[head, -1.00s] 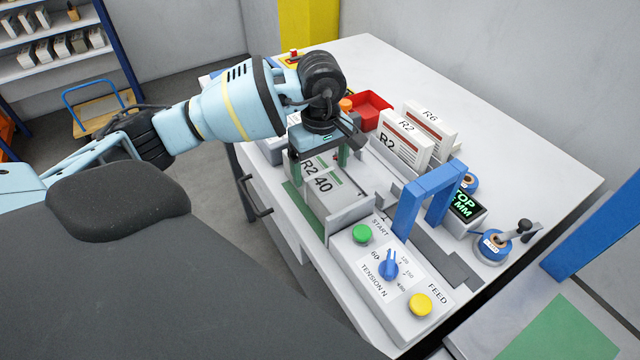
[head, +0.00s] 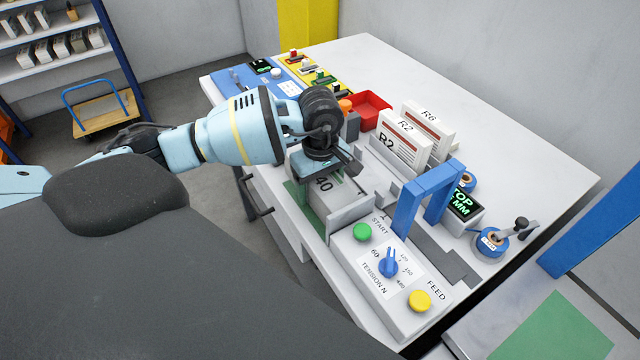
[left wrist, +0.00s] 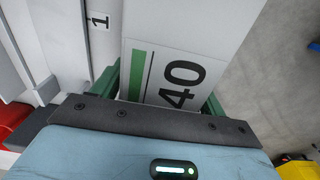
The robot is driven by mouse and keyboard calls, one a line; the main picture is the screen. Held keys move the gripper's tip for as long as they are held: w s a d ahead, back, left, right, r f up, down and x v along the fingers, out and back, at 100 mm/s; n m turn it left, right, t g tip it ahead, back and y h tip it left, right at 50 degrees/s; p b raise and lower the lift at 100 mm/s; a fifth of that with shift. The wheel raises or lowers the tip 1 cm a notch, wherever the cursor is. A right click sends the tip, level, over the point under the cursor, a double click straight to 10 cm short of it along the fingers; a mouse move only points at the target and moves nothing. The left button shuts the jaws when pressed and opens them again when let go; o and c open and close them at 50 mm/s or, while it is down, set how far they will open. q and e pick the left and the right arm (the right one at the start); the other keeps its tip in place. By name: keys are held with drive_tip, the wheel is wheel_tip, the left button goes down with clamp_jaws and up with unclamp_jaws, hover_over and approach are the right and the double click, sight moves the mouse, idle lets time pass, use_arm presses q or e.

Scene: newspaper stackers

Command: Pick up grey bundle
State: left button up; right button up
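The grey bundle (head: 331,197), marked "40" with green stripes, lies on a green mat (head: 302,206) at the table's near side. My left gripper (head: 322,178) is low over its far end and hides part of its top. In the left wrist view the bundle (left wrist: 190,40) runs between the two green fingers (left wrist: 165,98), one on each side. The fingers look very close to its sides; I cannot tell whether they press on it. My right gripper is not in view.
A control box (head: 392,284) with green and yellow buttons and a blue dial stands close before the bundle. The table's far right is clear.

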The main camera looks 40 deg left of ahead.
use_arm(q)
drive_tip(key=c, duration=1.4)
drive_tip(key=shift+w+r, duration=0.1)
drive_tip(key=shift+c, duration=0.3)
wheel_tip(320, 180, up, 18)
